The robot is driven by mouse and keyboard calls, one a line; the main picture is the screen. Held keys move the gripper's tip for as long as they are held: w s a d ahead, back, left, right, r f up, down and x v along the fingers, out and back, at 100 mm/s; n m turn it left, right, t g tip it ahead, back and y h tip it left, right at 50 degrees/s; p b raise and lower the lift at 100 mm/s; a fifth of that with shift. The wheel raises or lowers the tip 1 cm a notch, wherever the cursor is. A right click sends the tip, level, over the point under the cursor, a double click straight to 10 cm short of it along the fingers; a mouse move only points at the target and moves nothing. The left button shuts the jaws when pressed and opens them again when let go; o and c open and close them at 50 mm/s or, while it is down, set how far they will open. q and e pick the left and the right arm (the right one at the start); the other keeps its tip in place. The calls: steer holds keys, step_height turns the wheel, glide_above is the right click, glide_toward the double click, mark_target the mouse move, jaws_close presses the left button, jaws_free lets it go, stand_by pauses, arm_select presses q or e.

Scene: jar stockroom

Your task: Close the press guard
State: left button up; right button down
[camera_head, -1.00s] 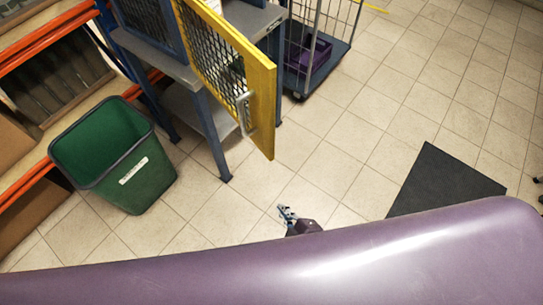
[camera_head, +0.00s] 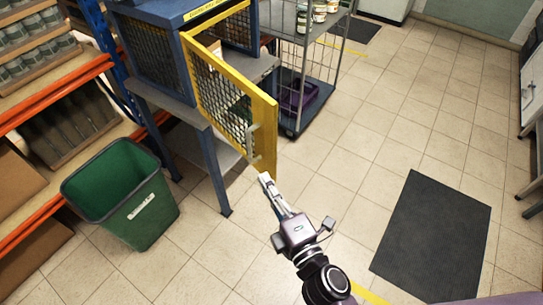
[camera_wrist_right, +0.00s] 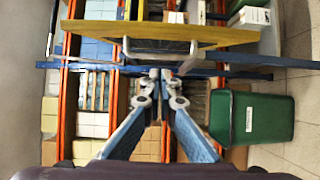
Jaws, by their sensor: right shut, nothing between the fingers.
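The press guard (camera_head: 264,115) is a yellow-framed mesh door on the blue press cabinet (camera_head: 160,55). It stands swung open toward me, with a grey handle (camera_head: 251,146) near its free edge. My right gripper (camera_head: 265,179) is shut and empty, its tips just below the handle and the guard's lower corner. I cannot tell whether it touches the guard. In the right wrist view, the shut fingertips (camera_wrist_right: 160,74) point at the handle (camera_wrist_right: 160,47), under the guard's yellow bar (camera_wrist_right: 215,34). My left gripper is not in view.
A green bin (camera_head: 130,205) stands on the floor at the left, beside orange shelving (camera_head: 60,93). A wire cage trolley (camera_head: 335,75) stands behind the guard. A dark mat (camera_head: 435,235) lies on the right. The tiled floor between is clear.

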mark_target(271, 160)
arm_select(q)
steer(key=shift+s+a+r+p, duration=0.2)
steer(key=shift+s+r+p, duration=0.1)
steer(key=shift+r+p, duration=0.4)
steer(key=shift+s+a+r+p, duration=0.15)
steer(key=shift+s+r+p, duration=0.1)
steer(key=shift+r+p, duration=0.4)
arm_select(e)
steer(key=shift+w+d, duration=0.2)
steer(key=shift+w, duration=0.95)
steer(key=shift+w+d, duration=0.2)
steer(key=shift+w, duration=0.95)
steer(key=shift+w+d, duration=0.2)
steer(key=shift+w, duration=0.95)
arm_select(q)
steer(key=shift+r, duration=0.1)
